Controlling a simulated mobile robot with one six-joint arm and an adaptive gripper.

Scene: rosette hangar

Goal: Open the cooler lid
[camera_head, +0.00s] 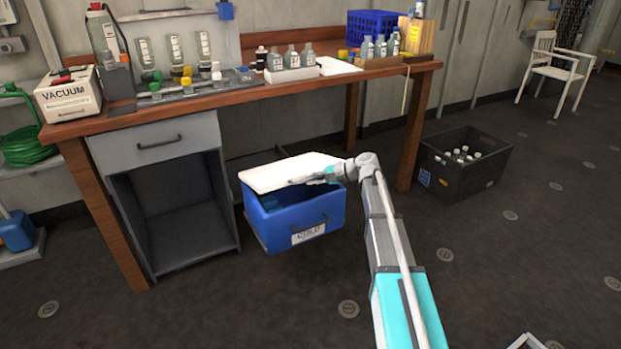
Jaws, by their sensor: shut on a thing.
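The blue cooler (296,222) stands on the floor under the workbench, with a label reading "COLD" on its front. Its white lid (285,171) lies over the top and looks tilted, with its near edge a little above the blue rim. How wide the gap is cannot be told clearly. My gripper (318,178) is at the lid's near right edge and is shut on the lid; its fingertips are small and partly hard to make out. My arm reaches in from the lower right. The cooler's inside is mostly hidden.
The wooden workbench (230,97) overhangs the cooler, with bottles and a vacuum box (68,95) on top. A grey cabinet (165,145) stands left of the cooler. A black crate (465,170) of bottles stands to the right. The floor in front is clear.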

